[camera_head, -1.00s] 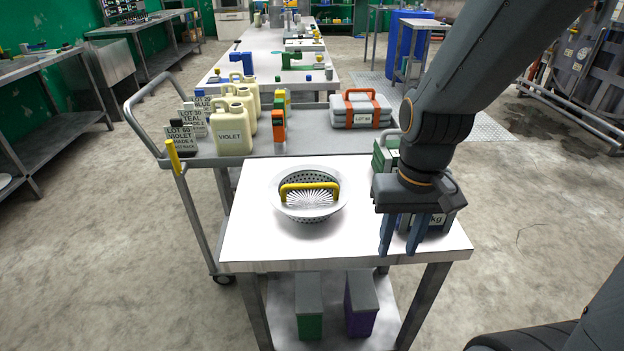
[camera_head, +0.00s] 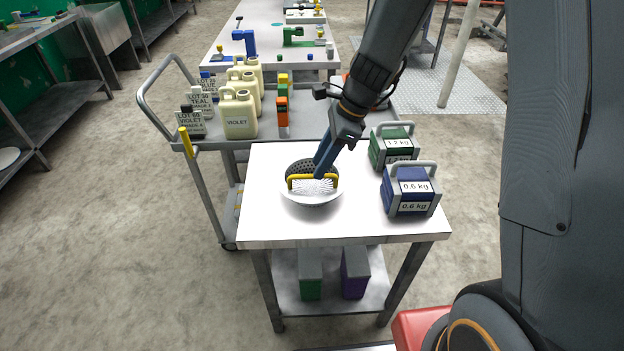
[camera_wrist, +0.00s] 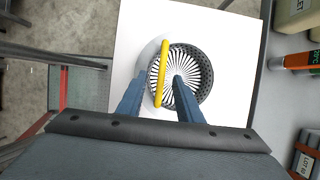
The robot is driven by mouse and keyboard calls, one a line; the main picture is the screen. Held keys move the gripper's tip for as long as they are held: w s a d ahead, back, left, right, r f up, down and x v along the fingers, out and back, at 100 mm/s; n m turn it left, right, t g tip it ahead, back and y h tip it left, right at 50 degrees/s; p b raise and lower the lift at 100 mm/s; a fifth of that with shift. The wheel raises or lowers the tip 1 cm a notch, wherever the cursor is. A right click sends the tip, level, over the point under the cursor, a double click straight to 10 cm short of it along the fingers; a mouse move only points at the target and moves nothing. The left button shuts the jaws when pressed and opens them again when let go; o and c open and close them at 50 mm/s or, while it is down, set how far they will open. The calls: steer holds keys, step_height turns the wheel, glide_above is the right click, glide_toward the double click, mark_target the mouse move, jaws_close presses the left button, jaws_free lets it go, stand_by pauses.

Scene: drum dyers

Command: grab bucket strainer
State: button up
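The bucket strainer (camera_head: 312,198) is a round, perforated grey bowl with a yellow handle (camera_head: 313,182) arched across it. My gripper (camera_head: 319,174) reaches down over the strainer from the upper right in the head view. In the wrist view the strainer (camera_wrist: 203,88) lies beyond the fingertips, and the yellow handle (camera_wrist: 161,75) passes between the two blue fingers. The fingers stand apart, with space on both sides of the handle. I cannot tell how deep they reach around it.
A blue 0.6 kg block (camera_head: 410,192) and a green 1.2 kg block (camera_head: 393,147) stand on the table's right side. The table's front left is clear.

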steer(key=shift+p+x, duration=0.85)
steer(key=shift+x, duration=2.05)
steer(key=shift+w+d, duration=0.1)
steer(key=shift+w, duration=0.05)
jaws_close()
